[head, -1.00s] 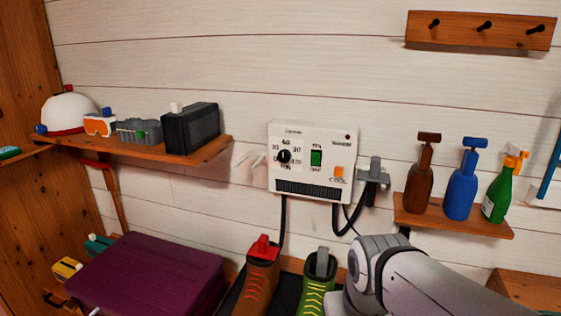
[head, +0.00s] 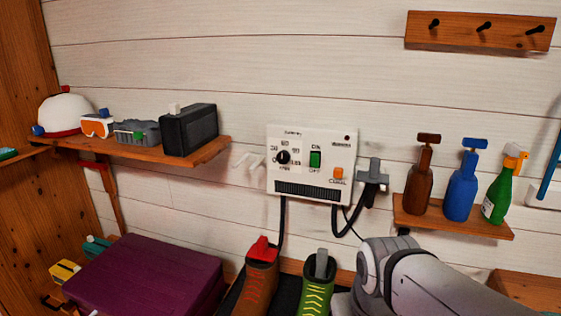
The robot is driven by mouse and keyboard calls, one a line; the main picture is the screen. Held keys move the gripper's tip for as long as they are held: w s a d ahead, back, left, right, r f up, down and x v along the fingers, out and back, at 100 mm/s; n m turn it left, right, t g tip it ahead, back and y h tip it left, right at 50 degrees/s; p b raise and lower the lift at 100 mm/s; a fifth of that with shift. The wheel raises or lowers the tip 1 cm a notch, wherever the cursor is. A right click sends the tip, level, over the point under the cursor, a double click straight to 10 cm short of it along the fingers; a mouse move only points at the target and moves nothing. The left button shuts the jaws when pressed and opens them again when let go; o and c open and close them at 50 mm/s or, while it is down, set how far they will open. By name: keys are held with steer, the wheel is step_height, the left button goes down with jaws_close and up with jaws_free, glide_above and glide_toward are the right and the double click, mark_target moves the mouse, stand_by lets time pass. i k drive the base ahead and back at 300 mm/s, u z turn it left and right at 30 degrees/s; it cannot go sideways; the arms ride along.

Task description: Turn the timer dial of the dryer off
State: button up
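The dryer (head: 312,164) is a white box on the plank wall, in the middle of the head view. Its round black timer dial (head: 283,157) sits on the left of the front face, with small printed marks around it. I cannot tell surely which mark the dial points at. A green switch (head: 315,159) marked ON and OFF is beside it, and an orange COOL button (head: 338,173) is at lower right. A dark vent runs along the bottom. Part of my arm shows at lower right, below the dryer. My gripper is not in view.
A grey nozzle (head: 374,172) hangs at the dryer's right, with a dark hose below. Brown (head: 262,270) and green boots (head: 318,284) stand below. A left shelf (head: 205,150) holds a helmet, goggles and a black box; a right shelf (head: 455,221) holds three bottles.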

mark_target(283, 157)
steer(key=z, duration=1.6)
steer(key=k, duration=1.8)
steer(key=u, duration=1.4)
steer(key=i, duration=1.7)
steer(key=u, duration=0.05)
